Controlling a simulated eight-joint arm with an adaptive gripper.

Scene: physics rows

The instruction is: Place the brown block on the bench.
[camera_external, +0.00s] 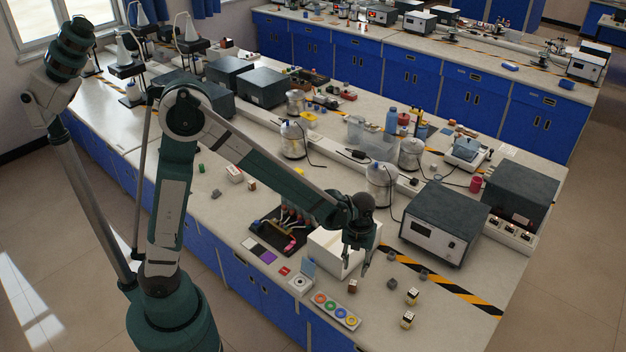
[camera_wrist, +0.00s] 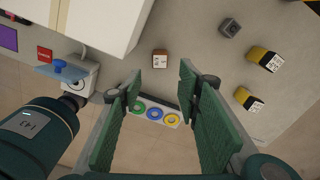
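The brown block (camera_external: 353,286) is a small cube resting on the light grey bench (camera_external: 380,330) near its front edge. In the wrist view the brown block (camera_wrist: 160,60) shows a pale top face and a brown side. My gripper (camera_external: 356,264) hangs above the bench, just beyond the block in the external view. In the wrist view my gripper (camera_wrist: 160,84) is open with nothing between its green pads. The block appears past the fingertips, roughly in line with the gap and apart from them.
A white box (camera_external: 330,247) stands close to my gripper. A tray of coloured rings (camera_external: 334,310) lies near the bench's front edge. Yellow-and-black blocks (camera_external: 411,296) and a grey block (camera_external: 391,284) sit to the right. A large instrument (camera_external: 440,222) stands farther back.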

